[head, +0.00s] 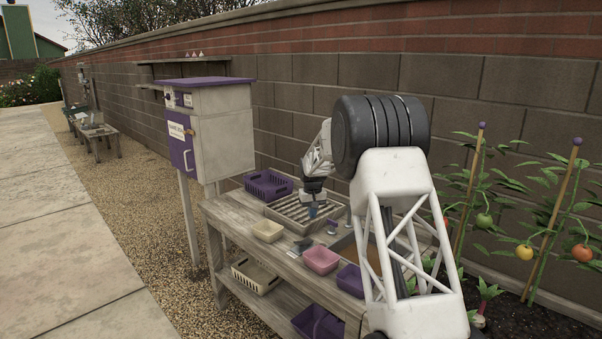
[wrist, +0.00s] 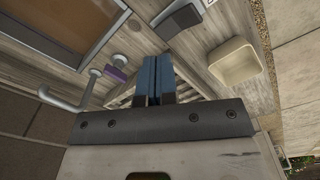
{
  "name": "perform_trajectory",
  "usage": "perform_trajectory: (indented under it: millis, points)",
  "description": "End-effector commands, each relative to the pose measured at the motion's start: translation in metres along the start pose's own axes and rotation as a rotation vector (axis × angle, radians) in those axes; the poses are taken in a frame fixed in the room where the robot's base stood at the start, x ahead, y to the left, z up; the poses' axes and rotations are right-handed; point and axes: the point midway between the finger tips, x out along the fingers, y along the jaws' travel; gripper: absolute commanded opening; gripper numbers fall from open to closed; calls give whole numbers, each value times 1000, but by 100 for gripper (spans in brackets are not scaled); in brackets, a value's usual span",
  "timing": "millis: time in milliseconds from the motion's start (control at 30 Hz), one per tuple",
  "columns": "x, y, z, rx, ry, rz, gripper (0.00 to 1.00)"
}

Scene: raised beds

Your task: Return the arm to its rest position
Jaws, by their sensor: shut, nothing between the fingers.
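My gripper (head: 313,211) hangs from my white arm over the slatted rack on the wooden bench (head: 224,214). In the wrist view its two blue fingers (wrist: 153,78) are together, with nothing between them. The slatted rack (head: 287,211) lies just below the gripper, and part of it shows behind the fingers in the wrist view. I cannot tell whether the fingertips touch the rack. My arm's large black joint and white lattice link hide part of the bench's right side.
A purple basket (head: 268,184), a cream tub (head: 268,231), a pink tub (head: 321,260) and a purple tub (head: 351,280) surround the rack. A tap (wrist: 91,88) stands near the basin. A cabinet (head: 222,130) rises at left, tomato plants (head: 482,210) at right, a brick wall (head: 480,85) behind.

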Motion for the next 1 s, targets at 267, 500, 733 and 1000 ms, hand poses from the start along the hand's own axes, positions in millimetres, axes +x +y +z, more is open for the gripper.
perform_trajectory:
  millis: [267,500,733,1000]
  points:
    - [-55,7,49,22,19,3,0]
    - [-95,10,93,40,33,5,0]
    - [-129,13,138,56,47,7,0]
    - [-164,15,195,76,63,10,0]
